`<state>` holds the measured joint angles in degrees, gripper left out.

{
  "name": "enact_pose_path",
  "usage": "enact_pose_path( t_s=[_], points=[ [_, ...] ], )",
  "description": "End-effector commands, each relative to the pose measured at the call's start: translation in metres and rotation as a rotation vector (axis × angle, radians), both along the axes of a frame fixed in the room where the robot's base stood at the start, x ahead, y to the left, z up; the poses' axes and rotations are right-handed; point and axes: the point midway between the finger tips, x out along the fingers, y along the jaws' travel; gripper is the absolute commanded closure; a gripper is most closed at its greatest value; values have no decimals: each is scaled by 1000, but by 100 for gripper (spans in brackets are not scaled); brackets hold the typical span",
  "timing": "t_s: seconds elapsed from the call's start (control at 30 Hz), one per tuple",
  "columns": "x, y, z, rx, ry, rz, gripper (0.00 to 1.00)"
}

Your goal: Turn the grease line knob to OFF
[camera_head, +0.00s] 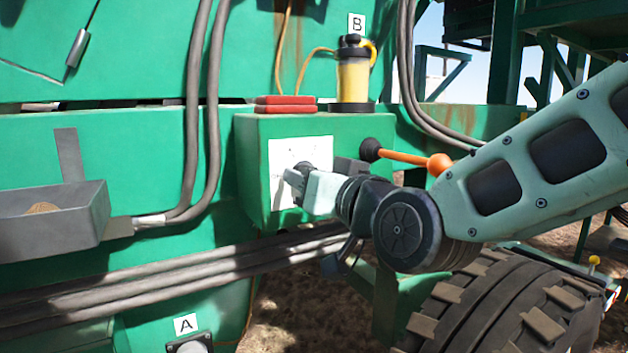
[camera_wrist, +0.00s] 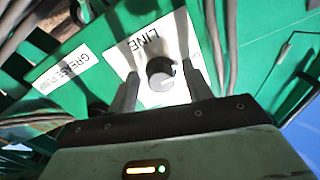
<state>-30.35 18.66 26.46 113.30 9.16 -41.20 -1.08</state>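A round black knob (camera_wrist: 160,72) with a pale mark at its edge sits on a white plate (camera_wrist: 140,48), where the word LINE reads upside down. The white plate (camera_head: 290,152) is on the front of a green box (camera_head: 253,180) in the head view. My gripper (camera_wrist: 162,86) is open, with one dark finger on each side of the knob and a visible gap to each. In the head view my gripper (camera_head: 293,182) is in front of the plate and hides the knob. The OFF mark is not legible.
A white label reading GREASE (camera_wrist: 62,72) is left of the plate in the wrist view. A lever with an orange rod (camera_head: 405,157) projects right of the box, close to my wrist. A yellow canister (camera_head: 353,80) stands on top. Dark hoses (camera_head: 193,100) run at left.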

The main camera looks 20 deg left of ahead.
Motion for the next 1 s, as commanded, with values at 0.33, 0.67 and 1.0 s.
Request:
enact_pose_path(
  t_s=[0.33, 0.67, 1.0],
  points=[
    [-12, -14, 1, 2, -3, 0, 50],
    [-61, -72, 1, -1, -5, -2, 50],
    [-103, -121, 2, 2, -3, -1, 50]
  ],
)
